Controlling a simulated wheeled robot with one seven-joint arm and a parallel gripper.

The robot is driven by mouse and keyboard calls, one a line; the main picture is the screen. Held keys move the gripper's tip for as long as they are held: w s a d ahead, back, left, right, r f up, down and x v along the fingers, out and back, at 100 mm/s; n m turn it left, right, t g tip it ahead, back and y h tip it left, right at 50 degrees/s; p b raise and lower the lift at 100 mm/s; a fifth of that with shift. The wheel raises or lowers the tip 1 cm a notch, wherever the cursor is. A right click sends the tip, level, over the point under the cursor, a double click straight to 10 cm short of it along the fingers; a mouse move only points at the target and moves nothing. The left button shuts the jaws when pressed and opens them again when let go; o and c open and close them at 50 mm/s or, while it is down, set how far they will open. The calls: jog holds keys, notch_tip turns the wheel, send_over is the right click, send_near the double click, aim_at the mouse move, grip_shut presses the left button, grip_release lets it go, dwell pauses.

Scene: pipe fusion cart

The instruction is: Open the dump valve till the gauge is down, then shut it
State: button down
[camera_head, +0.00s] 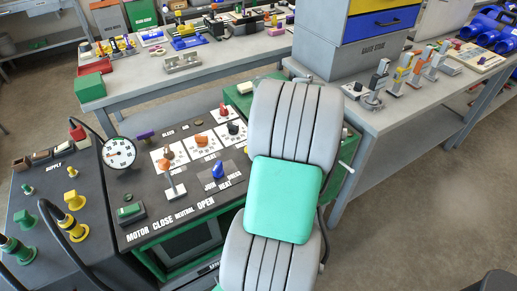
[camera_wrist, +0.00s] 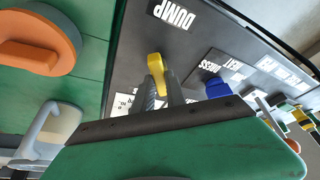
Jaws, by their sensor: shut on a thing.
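The yellow dump valve handle (camera_wrist: 156,63) stands on the dark panel beside the white DUMP label in the wrist view. My gripper (camera_wrist: 161,84) is shut on it, with its grey fingers on either side of the handle. How far the handle is turned is hard to tell. In the head view my grey and green arm covers the dump valve and my gripper. The round white gauge (camera_head: 119,153) stands at the left of the console in the head view. Its face is visible, but its needle is too small to read surely.
The console carries a blue knob (camera_head: 218,171), orange knobs (camera_head: 167,153) and a grey lever (camera_head: 174,188). The blue knob (camera_wrist: 217,88) is close right of my fingers in the wrist view. A large orange knob (camera_wrist: 40,45) is at the left. A bench (camera_head: 425,106) stands behind right.

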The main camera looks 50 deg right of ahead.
jog(key=m, duration=0.1)
jog(key=m+h, duration=0.1)
jog(key=m, duration=0.1)
jog(key=shift+w+r+m+b, duration=0.1)
jog(key=shift+r+m+b, duration=0.05)
jog(key=shift+m+b, duration=0.2)
jog(key=shift+r+m+h+b, duration=0.1)
jog(key=shift+m+h+b, duration=0.25)
jog(key=shift+m+h, duration=0.8)
jog(key=shift+m+y, duration=0.25)
jog(key=shift+m, duration=0.25)
jog(key=c, duration=1.8)
grip_release()
jog(key=o, duration=0.4)
jog(key=shift+a+f, duration=0.1)
jog(key=shift+f, duration=0.1)
jog(key=shift+o, duration=0.2)
jog(key=shift+r, duration=0.1)
jog(key=d+v, duration=0.1)
jog(key=v, duration=0.6)
jog(key=shift+a+r, duration=0.4)
jog(key=shift+a, duration=0.05)
